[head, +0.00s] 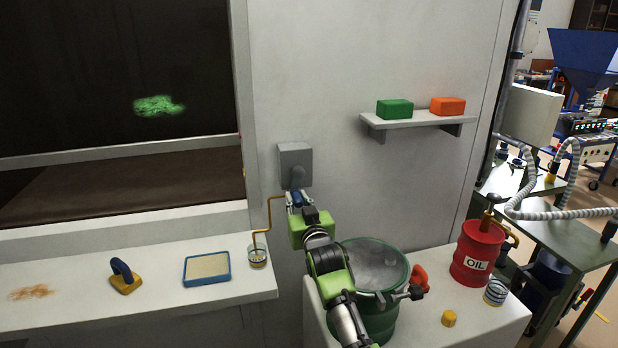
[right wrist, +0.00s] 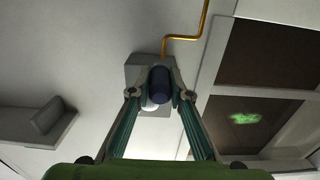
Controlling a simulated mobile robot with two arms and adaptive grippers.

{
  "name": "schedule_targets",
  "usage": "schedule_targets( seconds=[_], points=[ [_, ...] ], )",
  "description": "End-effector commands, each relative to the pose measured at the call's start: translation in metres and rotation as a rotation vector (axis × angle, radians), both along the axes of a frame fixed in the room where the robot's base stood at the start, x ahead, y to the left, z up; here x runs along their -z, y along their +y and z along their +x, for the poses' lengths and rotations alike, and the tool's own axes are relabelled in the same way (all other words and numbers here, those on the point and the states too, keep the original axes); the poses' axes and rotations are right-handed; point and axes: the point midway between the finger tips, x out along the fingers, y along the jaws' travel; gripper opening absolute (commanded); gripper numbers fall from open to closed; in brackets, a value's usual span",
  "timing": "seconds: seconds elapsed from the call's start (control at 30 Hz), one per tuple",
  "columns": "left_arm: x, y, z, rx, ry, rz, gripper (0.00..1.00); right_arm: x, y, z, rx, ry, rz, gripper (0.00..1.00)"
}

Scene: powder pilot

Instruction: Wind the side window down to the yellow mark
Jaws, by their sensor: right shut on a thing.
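The side window (head: 95,75) is at the left of the head view, a dark pane with a green smear (head: 158,105) and a pale bottom rail (head: 120,150). A brown surface shows below the rail. I cannot make out a yellow mark. A grey box (head: 295,163) is on the wall right of the window. My right gripper (head: 297,198) is just below it, shut on a dark blue crank knob (right wrist: 159,84), which shows between the fingers in the right wrist view. The crank arm is mostly hidden. My left gripper is not in view.
A brass pipe (head: 268,215) runs from near the box to a small jar (head: 257,255). A blue-rimmed tray (head: 207,268) and a blue-handled pad (head: 124,277) lie on the ledge. A green drum (head: 398,265) and a red oil can (head: 477,252) stand right of my arm.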

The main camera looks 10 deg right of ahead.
Motion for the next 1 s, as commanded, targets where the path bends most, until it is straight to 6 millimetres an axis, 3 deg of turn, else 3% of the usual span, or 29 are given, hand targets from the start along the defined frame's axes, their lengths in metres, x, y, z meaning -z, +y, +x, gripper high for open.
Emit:
schedule_targets(
  seconds=[0.03,0.47,0.8,1.0],
  points=[
    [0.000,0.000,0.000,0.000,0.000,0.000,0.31,-0.008,0.005,0.000,-0.002,-0.014,0.003,0.00],
    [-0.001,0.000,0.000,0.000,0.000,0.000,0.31,-0.011,0.007,0.000,0.002,-0.017,0.000,0.00],
    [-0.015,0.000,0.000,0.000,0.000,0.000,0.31,-0.037,0.029,0.000,0.002,-0.023,0.000,0.00],
    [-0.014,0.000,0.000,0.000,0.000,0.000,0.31,-0.036,0.030,0.000,0.005,-0.020,-0.002,0.00]
  ],
)
